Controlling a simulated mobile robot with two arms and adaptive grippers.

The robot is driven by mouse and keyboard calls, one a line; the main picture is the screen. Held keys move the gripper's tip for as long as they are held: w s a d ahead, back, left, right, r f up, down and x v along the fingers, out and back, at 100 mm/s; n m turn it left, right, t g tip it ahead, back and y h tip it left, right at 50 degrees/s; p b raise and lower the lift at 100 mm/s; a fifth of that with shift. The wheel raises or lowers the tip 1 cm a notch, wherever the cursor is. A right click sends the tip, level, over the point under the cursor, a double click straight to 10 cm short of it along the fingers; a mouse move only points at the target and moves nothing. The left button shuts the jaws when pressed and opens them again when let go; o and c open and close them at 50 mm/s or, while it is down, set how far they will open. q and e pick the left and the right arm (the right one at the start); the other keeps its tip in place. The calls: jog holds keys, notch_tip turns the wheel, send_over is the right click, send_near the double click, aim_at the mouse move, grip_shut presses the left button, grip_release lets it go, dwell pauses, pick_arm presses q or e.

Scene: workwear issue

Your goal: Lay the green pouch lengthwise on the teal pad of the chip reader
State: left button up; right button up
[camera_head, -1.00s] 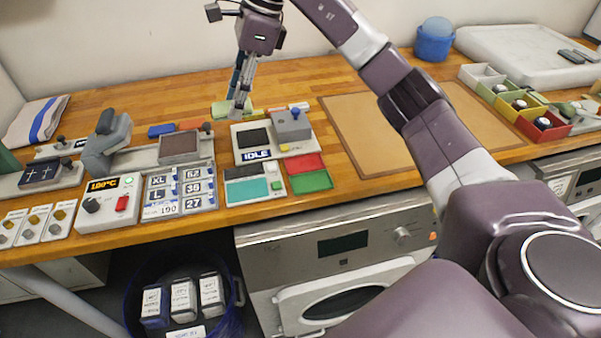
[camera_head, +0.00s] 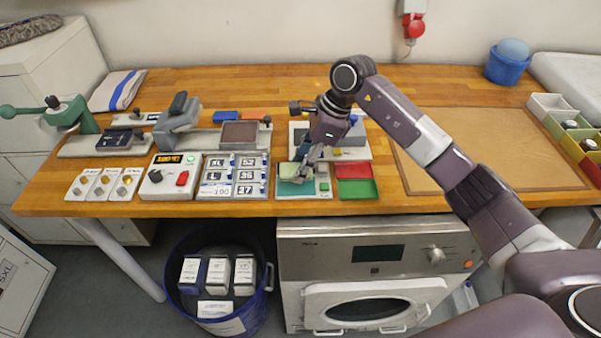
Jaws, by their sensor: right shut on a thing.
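The chip reader lies near the front edge of the workbench, and its teal pad (camera_head: 294,188) shows partly below my right gripper. My right gripper (camera_head: 302,174) points down over the reader and is shut on the green pouch (camera_head: 287,170). The pale green pouch shows at the left of the fingers, over the back part of the pad. The fingers and wrist hide part of it, and I cannot tell whether it touches the pad. My left gripper is not in view.
A red and green tray (camera_head: 357,189) stands close to the reader's right. Number plates (camera_head: 235,175) stand to its left. A device with a grey block (camera_head: 352,138) is behind it. The brown mat (camera_head: 470,150) at right is clear.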

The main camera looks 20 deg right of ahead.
aim_at(300, 186)
notch_tip(300, 186, down, 4)
jog(key=shift+p, duration=0.55)
jog(key=shift+f, duration=0.3)
jog(key=o, duration=1.1)
jog(key=shift+r, duration=0.3)
jog(key=shift+b+v, duration=2)
jog(key=shift+v, duration=3.95)
jog(key=shift+s+d+f, duration=0.1)
jog(key=shift+f, duration=0.05)
